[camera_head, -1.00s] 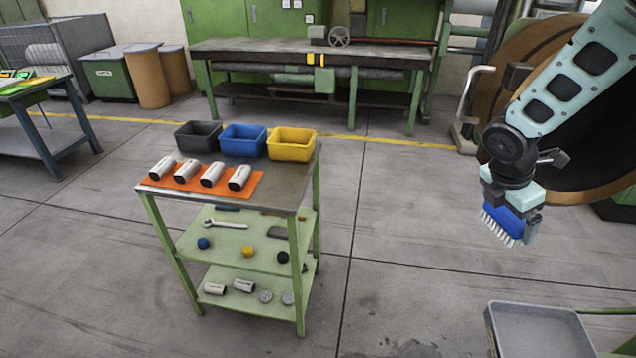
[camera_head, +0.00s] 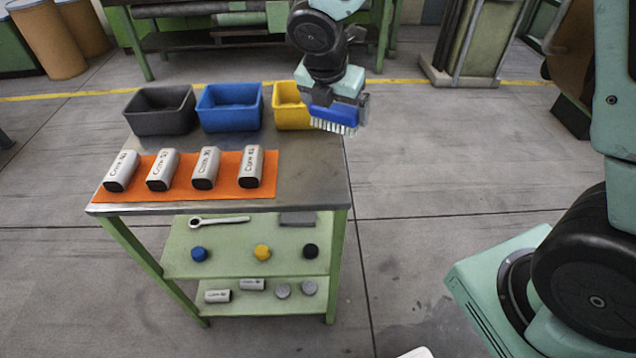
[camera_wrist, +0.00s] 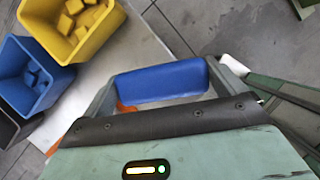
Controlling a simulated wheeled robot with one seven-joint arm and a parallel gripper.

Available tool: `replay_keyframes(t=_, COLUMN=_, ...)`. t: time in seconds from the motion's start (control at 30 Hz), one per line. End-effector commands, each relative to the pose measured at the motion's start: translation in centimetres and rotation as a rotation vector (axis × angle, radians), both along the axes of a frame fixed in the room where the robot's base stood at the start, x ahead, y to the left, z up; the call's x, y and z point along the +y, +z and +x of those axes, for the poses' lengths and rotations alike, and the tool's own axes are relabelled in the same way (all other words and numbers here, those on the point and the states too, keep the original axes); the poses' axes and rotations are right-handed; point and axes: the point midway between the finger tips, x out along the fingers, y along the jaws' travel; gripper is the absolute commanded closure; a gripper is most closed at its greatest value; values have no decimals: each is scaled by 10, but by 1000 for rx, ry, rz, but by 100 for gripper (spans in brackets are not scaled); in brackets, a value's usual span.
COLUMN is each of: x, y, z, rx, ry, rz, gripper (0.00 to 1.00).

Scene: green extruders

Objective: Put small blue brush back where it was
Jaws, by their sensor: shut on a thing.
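The small blue brush (camera_head: 336,115) has a blue back and white bristles. My gripper (camera_head: 332,100) is shut on it and holds it in the air, bristles down. In the head view it overlaps the right part of the yellow bin and the right back edge of the cart top. In the wrist view the blue brush (camera_wrist: 160,82) spans between the two fingers, and its bristles are hidden there. The cart (camera_head: 310,180) has a bare metal strip on the right of its top and green shelves below.
Grey (camera_head: 160,112), blue (camera_head: 230,108) and yellow (camera_head: 291,108) bins stand along the cart's back edge. Floor right of the cart is clear.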

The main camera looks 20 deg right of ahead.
Motion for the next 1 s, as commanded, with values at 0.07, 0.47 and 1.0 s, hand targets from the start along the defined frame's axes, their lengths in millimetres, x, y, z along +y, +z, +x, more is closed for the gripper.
replay_keyframes(t=0.07, x=13, y=-12, z=-2, rx=-5, ry=53, rz=-2, gripper=30)
replay_keyframes(t=0.47, x=27, y=-57, z=-6, rx=-4, ry=117, rz=-9, gripper=30)
replay_keyframes(t=1.0, x=27, y=-111, z=-5, rx=-7, ry=114, rz=-7, gripper=30)
